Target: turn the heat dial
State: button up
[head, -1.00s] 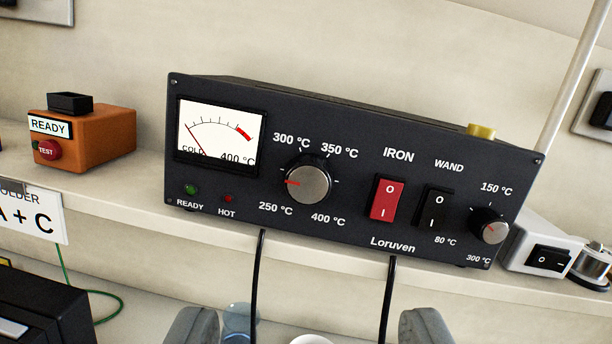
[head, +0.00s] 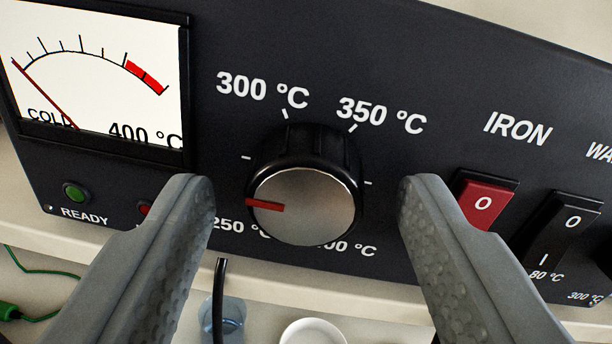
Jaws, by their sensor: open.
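The heat dial (head: 305,205) is a round black knob with a silver face on the dark control panel (head: 400,75). Its red pointer mark points left, toward the tick near 250 °C. The labels 300 °C and 350 °C are above it. The 250 °C and 400 °C labels below are partly covered. My gripper (head: 308,195) is open, with one grey finger to the left of the dial and one to the right. There is a visible gap on both sides, and neither finger appears to touch the dial.
A meter (head: 95,75) at upper left has its needle at the COLD end. The red iron switch (head: 483,203) is just right of my right finger, with a black wand switch (head: 560,235) beyond it. A black cable (head: 220,300) hangs below. A white round thing (head: 313,332) is at the bottom.

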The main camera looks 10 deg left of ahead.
jog(key=shift+w, duration=0.1)
jog(key=c, duration=1)
jog(key=shift+m, duration=0.3)
jog(key=m, duration=0.5)
jog(key=shift+f+m, duration=0.1)
jog(key=shift+m, duration=0.2)
jog(key=m, duration=0.5)
jog(key=shift+a+m+t, duration=0.1)
jog(key=shift+m+t, duration=0.2)
jog(key=shift+m, duration=0.1)
